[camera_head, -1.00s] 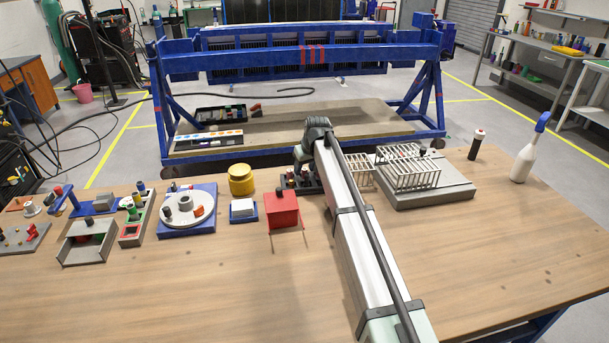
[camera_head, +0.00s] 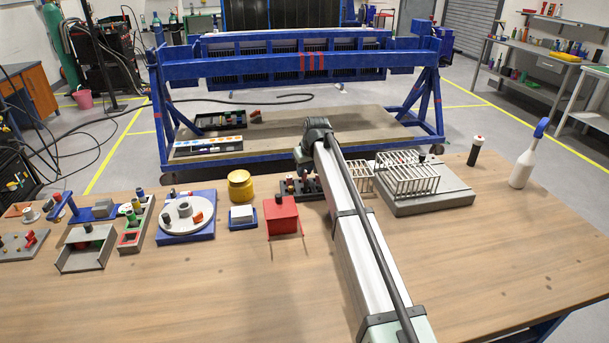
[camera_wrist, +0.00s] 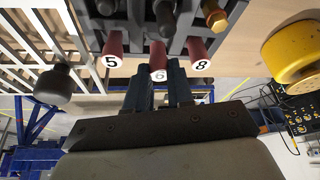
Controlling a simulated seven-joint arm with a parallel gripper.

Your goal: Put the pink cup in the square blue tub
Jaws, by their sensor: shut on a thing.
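In the wrist view my gripper (camera_wrist: 159,82) is shut on a dark red piece marked 6 (camera_wrist: 158,66), one of a row of numbered dark red ends at a dark rack (camera_wrist: 133,42). In the head view my arm hides the fingers, and the same dark rack (camera_head: 300,187) shows just left of the arm. The only pink vessel I see is a bucket-like one (camera_head: 83,98) on the floor far left. A small blue square holder (camera_head: 242,225) with a pale block on it stands on the bench; I cannot tell whether it is the tub.
A red box (camera_head: 282,216) and a yellow pot (camera_head: 241,185) stand left of the arm. A turntable on a blue base (camera_head: 185,237) is farther left. The front of the bench is clear.

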